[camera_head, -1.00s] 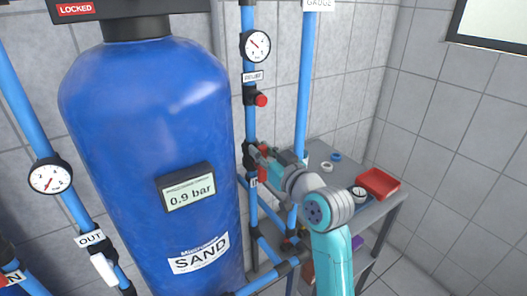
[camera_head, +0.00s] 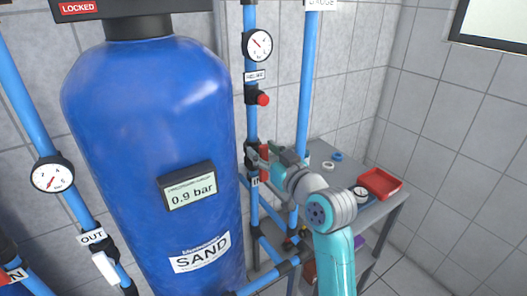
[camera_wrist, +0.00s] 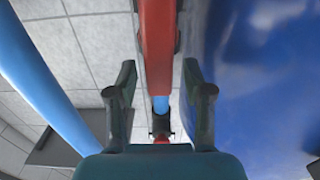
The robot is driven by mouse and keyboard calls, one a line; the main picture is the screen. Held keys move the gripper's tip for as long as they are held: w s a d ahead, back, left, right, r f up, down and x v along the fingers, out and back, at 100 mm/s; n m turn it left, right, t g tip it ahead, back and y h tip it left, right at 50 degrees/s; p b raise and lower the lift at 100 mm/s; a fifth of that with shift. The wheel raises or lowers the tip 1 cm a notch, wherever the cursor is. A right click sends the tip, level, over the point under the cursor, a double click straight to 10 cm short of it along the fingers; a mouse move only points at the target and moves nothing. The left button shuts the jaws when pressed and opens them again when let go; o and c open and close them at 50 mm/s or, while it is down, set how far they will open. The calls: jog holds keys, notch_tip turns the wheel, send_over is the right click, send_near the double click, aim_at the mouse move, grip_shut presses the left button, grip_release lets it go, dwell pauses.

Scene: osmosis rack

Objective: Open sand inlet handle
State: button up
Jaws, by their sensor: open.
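The red handle (camera_head: 264,152) of the sand inlet valve is on the blue pipe just right of the sand tank, above a partly hidden "IN" label (camera_head: 255,181). In the wrist view the red handle (camera_wrist: 157,45) runs down from the top edge, between the two dark fingers. My gripper (camera_wrist: 159,92) is open, with a finger on either side of the handle's line and gaps on both sides. In the head view my gripper (camera_head: 262,160) is at the handle and partly covers the valve. I cannot tell how deep the handle sits between the fingers.
The blue sand tank (camera_head: 150,120) stands close on the left. A vertical blue pipe (camera_head: 304,90) rises behind my arm. A grey table (camera_head: 325,155) with a red tray (camera_head: 378,183) and small rings stands to the right. A red knob (camera_head: 263,100) sits above on the inlet pipe.

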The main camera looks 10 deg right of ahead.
jog(key=v, duration=1.1)
jog(key=shift+s, duration=0.3)
jog(key=shift+d, duration=0.1)
jog(key=shift+f, duration=0.1)
jog(key=s+f+m+g+h, duration=0.1)
jog(key=s+f+m+h, duration=0.2)
jog(key=s+f, duration=0.7)
jog(key=s+f+m+h, duration=0.2)
jog(key=s+f, duration=0.4)
jog(key=f, duration=0.7)
jog(key=s+f, duration=0.2)
jog(key=s, duration=1)
jog(key=s+f+n+g, duration=0.1)
jog(key=s+f, duration=0.1)
jog(key=s, duration=1.1)
jog(key=shift+s+h, duration=0.3)
